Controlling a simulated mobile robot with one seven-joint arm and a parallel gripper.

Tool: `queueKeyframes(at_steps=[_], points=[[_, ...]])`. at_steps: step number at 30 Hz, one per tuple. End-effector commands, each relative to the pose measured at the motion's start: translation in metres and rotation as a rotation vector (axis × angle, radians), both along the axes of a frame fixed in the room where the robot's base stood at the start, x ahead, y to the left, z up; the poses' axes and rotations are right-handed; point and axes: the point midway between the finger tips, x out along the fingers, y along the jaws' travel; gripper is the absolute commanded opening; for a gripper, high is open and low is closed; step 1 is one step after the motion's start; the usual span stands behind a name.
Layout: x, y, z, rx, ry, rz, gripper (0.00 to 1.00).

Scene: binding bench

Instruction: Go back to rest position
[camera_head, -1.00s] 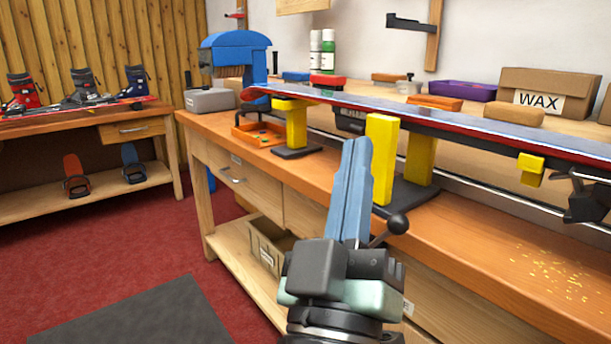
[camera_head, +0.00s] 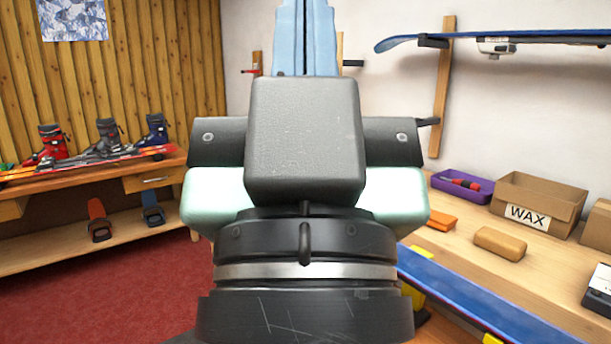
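My gripper (camera_head: 306,38) is raised close in front of the head camera and fills the middle of the view. Its two light blue fingers point up, and their tips run out of the top edge. The fingers lie side by side with only a thin dark seam between them, and I see nothing held. The gripper body hides much of the bench behind it. A ski or snowboard with a blue face (camera_head: 480,300) lies at the lower right, partly hidden by my wrist.
On the right bench are a WAX box (camera_head: 540,200), a purple tray (camera_head: 461,186), an orange block (camera_head: 441,220) and a tan block (camera_head: 499,243). A blue ski (camera_head: 560,37) hangs on the wall. A left bench (camera_head: 150,172) holds ski boots. Red floor (camera_head: 90,285) is clear at lower left.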

Motion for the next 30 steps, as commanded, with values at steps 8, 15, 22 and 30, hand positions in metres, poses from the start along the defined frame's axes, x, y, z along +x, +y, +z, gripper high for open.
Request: queueKeyframes(at_steps=[8, 15, 22, 30], points=[[0.000, 0.000, 0.105, 0.000, 0.000, 0.000, 0.00], [0.000, 0.000, 0.168, -0.001, 0.000, 0.001, 0.00], [0.000, 0.000, 0.191, -0.001, 0.000, 0.001, 0.00], [0.000, 0.000, 0.190, -0.001, 0.000, 0.001, 0.00]])
